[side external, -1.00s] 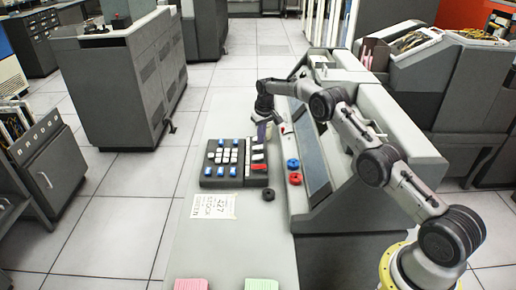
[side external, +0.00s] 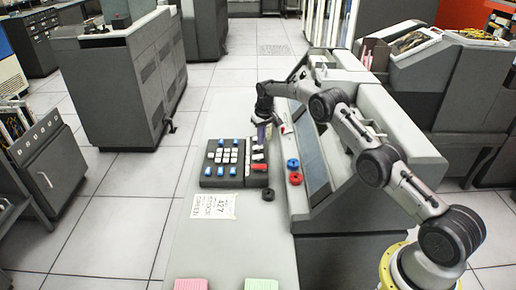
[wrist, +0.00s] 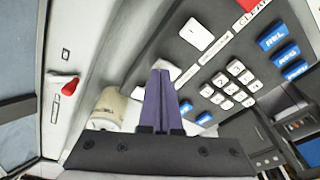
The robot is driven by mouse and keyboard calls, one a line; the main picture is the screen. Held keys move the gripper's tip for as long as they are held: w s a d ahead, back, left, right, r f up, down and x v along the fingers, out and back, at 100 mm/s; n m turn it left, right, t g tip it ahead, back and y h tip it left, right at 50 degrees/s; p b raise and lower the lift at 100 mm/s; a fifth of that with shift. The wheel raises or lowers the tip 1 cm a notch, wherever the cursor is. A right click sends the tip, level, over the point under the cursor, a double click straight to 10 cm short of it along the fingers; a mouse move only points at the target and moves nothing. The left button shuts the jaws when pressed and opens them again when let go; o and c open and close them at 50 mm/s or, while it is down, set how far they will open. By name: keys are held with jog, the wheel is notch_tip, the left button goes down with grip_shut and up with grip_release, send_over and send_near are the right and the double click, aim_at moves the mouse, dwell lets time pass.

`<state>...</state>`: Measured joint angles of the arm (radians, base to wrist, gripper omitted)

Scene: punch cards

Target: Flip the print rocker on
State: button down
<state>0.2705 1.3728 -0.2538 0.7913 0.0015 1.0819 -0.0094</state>
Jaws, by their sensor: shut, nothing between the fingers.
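The dark keypad box (side external: 222,182) sits on the grey counter, with white and blue keys and a column of rockers along its right side. A red rocker (side external: 259,167) shows at the near end of that column. My gripper (side external: 263,140) points down over the far end of the column. In the wrist view its purple fingers (wrist: 159,75) are together, with nothing between them. A white rocker (wrist: 173,68) lies right at the fingertips and is partly hidden; I cannot tell whether they touch. Another white rocker (wrist: 196,33) is clear of them. I cannot read which rocker is print.
The sloped console (side external: 312,165) stands just right of the keypad. A blue ring (side external: 293,163), a red ring (side external: 295,178) and a black ring (side external: 268,194) lie nearby. A printed sheet (side external: 214,206) and pink (side external: 190,284) and green cards (side external: 261,284) lie nearer. The counter's left side is clear.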

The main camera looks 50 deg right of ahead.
aim_at(261, 147)
jog(key=shift+f, duration=0.7)
dwell(0.3)
jog(key=shift+r, duration=3.6)
